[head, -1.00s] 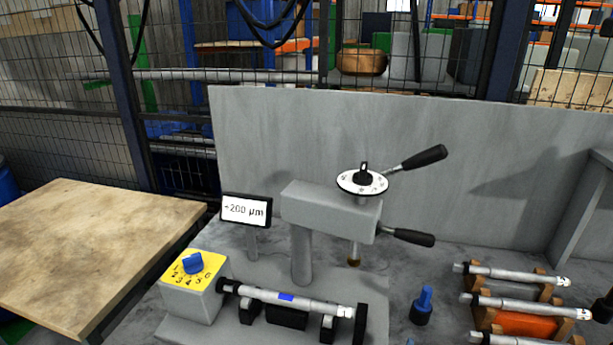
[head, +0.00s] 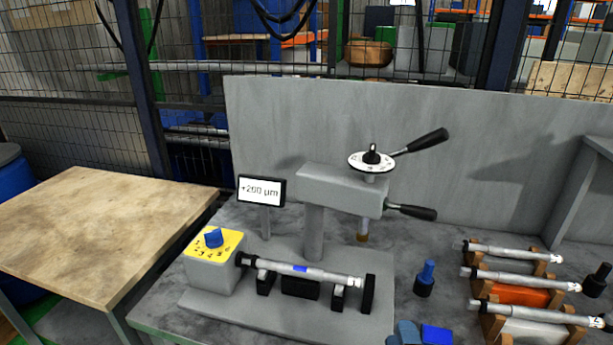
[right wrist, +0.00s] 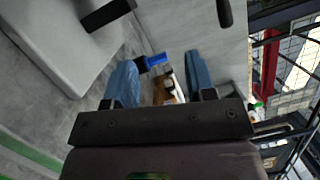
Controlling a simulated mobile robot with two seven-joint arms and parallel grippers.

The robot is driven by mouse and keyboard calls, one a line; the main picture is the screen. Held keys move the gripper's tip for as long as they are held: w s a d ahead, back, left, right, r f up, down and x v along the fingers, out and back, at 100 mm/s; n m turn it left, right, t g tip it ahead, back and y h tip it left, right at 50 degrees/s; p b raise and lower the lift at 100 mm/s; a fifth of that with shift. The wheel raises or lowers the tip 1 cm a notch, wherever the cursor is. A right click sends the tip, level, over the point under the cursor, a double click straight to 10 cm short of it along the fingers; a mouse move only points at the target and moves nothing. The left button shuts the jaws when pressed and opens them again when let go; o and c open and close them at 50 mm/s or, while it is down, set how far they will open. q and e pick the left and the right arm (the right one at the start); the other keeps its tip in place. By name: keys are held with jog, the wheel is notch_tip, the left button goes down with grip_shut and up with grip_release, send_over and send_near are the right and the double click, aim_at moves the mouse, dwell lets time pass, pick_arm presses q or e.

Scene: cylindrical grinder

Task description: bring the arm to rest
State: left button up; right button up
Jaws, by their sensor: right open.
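My right gripper (head: 421,334) shows at the bottom edge of the head view, in front of the machine's base. In the right wrist view its two blue-grey fingers (right wrist: 160,85) stand apart with nothing held between them. A small blue-topped black peg (head: 425,279) stands on the bench beyond the gripper; in the right wrist view its blue part (right wrist: 157,59) shows near the left finger, apparently farther off. My left gripper is in neither view.
A grey machine arm (head: 342,190) with a dial and two black-handled levers overhangs a shaft (head: 315,275) on supports. A yellow-topped knob box (head: 213,258) and a display (head: 261,191) stand left. Racked shafts (head: 520,280) stand right. A wooden table (head: 100,230) is clear.

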jog(key=s+f+n+y, duration=0.1)
jog(key=n, duration=0.3)
jog(key=s+f+n+g, duration=0.1)
jog(key=n, duration=0.3)
jog(key=s+f+n+g+y, duration=0.1)
jog(key=n, duration=0.3)
jog(key=shift+d+f+y, duration=0.25)
jog(key=shift+y, duration=0.05)
jog(key=s+d+f+n+g+h, duration=0.2)
jog(key=s+d+f+n+g, duration=0.3)
jog(key=s+d+f+n, duration=0.3)
jog(key=s+n, duration=0.1)
jog(key=s, duration=0.2)
jog(key=shift+s+d+h, duration=0.3)
jog(key=shift+d+h, duration=0.1)
jog(key=shift+f, duration=0.1)
